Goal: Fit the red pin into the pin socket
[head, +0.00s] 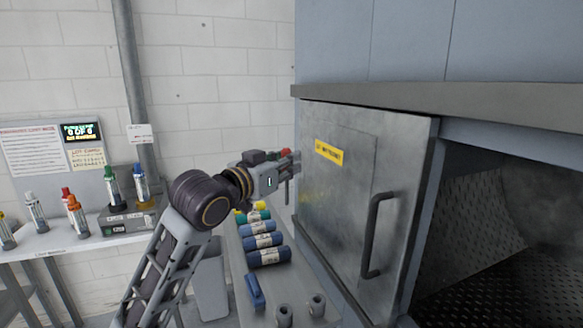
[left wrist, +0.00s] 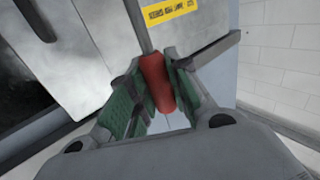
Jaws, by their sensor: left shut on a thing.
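The red pin (left wrist: 157,82) is held between the green pads of my left gripper (left wrist: 155,90) in the left wrist view. Its grey rod sticks out toward the top of that view, across the metal panel behind. In the head view my left gripper (head: 291,161) is at the left edge of the grey cabinet door, and a small red part of the pin (head: 286,152) shows at the fingers. I cannot make out the pin socket in either view. My right gripper is not in view.
The cabinet door (head: 350,215) has a yellow label and a dark handle (head: 376,235); a dark opening lies to its right. Several blue rolls (head: 262,241) lie on a narrow bench below my left arm. A white table (head: 70,238) with several bottles stands at left.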

